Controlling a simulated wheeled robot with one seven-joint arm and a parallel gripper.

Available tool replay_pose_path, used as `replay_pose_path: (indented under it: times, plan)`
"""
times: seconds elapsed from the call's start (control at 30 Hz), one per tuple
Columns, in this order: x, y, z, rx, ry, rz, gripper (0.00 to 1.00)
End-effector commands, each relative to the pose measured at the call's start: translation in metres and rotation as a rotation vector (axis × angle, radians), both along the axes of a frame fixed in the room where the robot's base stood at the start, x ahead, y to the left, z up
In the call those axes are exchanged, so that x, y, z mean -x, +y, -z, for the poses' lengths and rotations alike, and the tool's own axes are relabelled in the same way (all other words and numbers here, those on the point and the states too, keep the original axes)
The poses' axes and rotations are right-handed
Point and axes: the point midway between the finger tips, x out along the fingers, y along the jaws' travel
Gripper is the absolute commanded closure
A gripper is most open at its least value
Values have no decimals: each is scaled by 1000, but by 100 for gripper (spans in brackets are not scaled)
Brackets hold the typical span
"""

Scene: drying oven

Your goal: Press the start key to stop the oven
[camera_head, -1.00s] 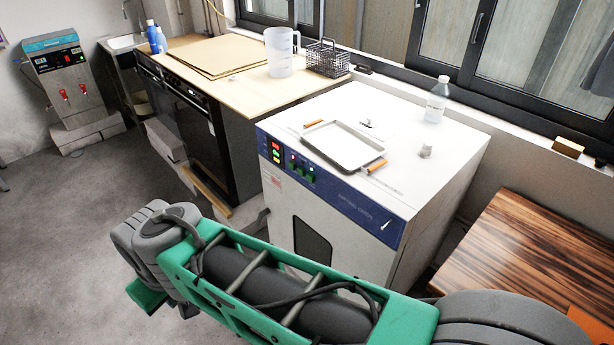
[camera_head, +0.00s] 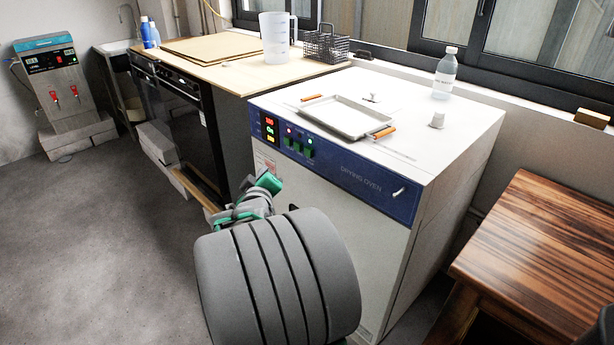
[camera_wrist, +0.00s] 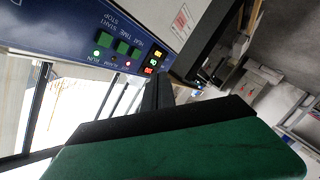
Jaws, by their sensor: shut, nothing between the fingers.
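The drying oven (camera_head: 330,200) is a white cabinet with a blue front panel (camera_head: 375,190). A row of green keys sits right of its display; the key farthest from the display (camera_head: 309,152) is the start key (camera_wrist: 105,39), beside START/STOP lettering in the wrist view. A green RUN lamp (camera_wrist: 97,52) is lit beside it. The display (camera_head: 270,130) glows red, green and yellow. My gripper (camera_wrist: 160,88) is shut and empty, its dark fingers below and right of the keys in the wrist view, apart from the start key. In the head view, my arm hides the fingertips.
A tray (camera_head: 347,117) with orange handles and a bottle (camera_head: 444,73) stand on the oven top. A wooden table (camera_head: 540,235) is at right. A counter (camera_head: 225,62) with a jug (camera_head: 276,40) is behind left. Open floor (camera_head: 100,240) lies at left.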

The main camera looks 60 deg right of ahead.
Motion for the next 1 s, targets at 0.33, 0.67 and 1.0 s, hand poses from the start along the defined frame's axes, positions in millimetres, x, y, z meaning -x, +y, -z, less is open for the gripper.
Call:
replay_pose_path:
  times: [0.33,0.67,1.0]
  plan:
    - [15,-25,3,131,3,32,100]
    - [18,-41,0,126,4,34,100]
    - [30,-90,3,126,1,35,100]
